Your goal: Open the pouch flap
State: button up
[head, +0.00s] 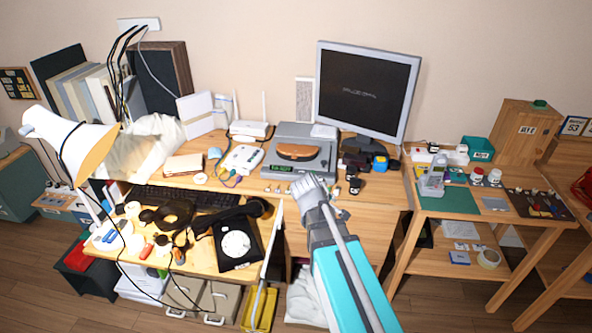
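A brown leather-like item (298,151), which looks like the pouch, lies on top of a grey flat device (318,160) at the back middle of the desk. A darker band runs across it, perhaps its flap edge. I cannot tell for sure whether the flap is closed. My gripper (310,184) is in front of the grey device, below and slightly right of the pouch, and apart from it in the picture. Its fingers are small and pale, so I cannot tell whether they are open or shut.
A monitor (367,88) stands behind and right. Small parts lie near my gripper. Bare desktop (385,200) shows at right.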

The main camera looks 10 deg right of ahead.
jog(key=w+f+n+t+h+b, duration=0.2)
jog(key=w+n+t+b, duration=0.1)
jog(key=w+n+b, duration=0.3)
jog(key=n+t+y+b, duration=0.2)
jog(key=n+t+b, duration=0.85)
jog(key=n, duration=0.75)
send_near(294, 158)
jog(key=s+a+g+b, duration=0.1)
jog(key=s+a, duration=0.1)
jog(key=s, duration=0.1)
jog(key=shift+s+d+r, duration=0.2)
jog(key=shift+s+r, duration=0.05)
jog(key=shift+r, duration=0.05)
jog(key=shift+w+d, duration=0.1)
jog(key=shift+w, duration=0.05)
jog(key=x, duration=1.3)
jog(key=shift+w+d+f, duration=0.15)
jog(key=shift+w, duration=0.05)
